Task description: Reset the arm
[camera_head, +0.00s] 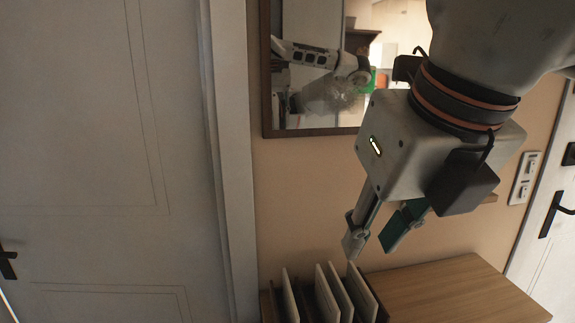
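My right gripper (373,238) hangs down from the upper right. Its two fingers are spread apart with nothing visible between them, and the inner side of one finger is dark green. The fingertips are in front of the wall, above the slotted rack in the picture. My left gripper is not in direct view.
A wooden table (455,290) stands below, its right part bare. A rack with several upright panels (335,293) stands at its left end. A framed mirror (265,100) hangs behind my arm and reflects a robot arm. White doors stand left (95,130) and right (545,245).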

